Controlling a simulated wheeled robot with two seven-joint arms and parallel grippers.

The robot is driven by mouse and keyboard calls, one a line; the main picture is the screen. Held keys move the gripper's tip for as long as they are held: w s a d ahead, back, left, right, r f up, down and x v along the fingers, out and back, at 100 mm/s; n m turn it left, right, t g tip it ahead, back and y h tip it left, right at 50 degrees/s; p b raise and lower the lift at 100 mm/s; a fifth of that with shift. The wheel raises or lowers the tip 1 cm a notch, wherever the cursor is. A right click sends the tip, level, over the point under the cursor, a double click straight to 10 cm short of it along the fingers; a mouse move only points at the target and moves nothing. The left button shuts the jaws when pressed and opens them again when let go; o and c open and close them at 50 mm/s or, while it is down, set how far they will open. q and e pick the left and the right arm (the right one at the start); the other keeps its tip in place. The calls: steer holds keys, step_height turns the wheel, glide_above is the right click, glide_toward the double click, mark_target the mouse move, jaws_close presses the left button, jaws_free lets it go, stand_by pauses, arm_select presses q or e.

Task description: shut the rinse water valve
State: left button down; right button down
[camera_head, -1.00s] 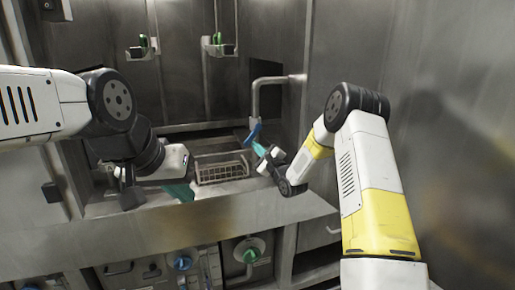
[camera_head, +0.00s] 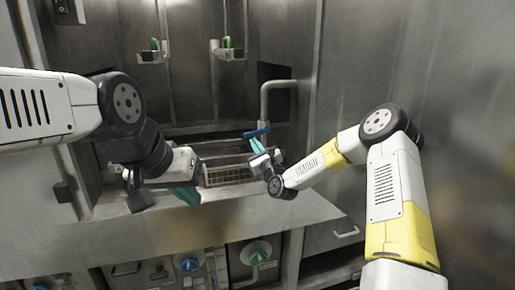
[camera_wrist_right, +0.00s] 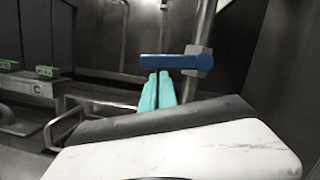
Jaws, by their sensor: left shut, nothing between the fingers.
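A blue lever handle (camera_head: 257,132) sits on the grey bent pipe (camera_head: 277,84) at the back right of the washer. In the right wrist view the handle (camera_wrist_right: 172,62) lies crosswise, its right end at the pipe's fitting. My right gripper (camera_head: 257,146) is just below the handle. Its teal fingers (camera_wrist_right: 158,80) are together, with their tips at the handle's lower edge; whether they touch it I cannot tell. My left gripper (camera_head: 190,196) is shut and empty over the front ledge, left of the pipe. No label on the lever is legible.
A wire basket (camera_head: 228,174) stands behind the ledge (camera_head: 225,215). Below are a blue knob (camera_head: 188,264) and a teal round knob (camera_head: 257,254). A steel wall stands close on the right.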

steer(key=shift+s+a+r, duration=0.15)
steer(key=shift+a+r, duration=0.2)
steer(key=shift+r, duration=0.15)
steer(key=shift+a+r, duration=0.15)
steer(key=shift+r, duration=0.1)
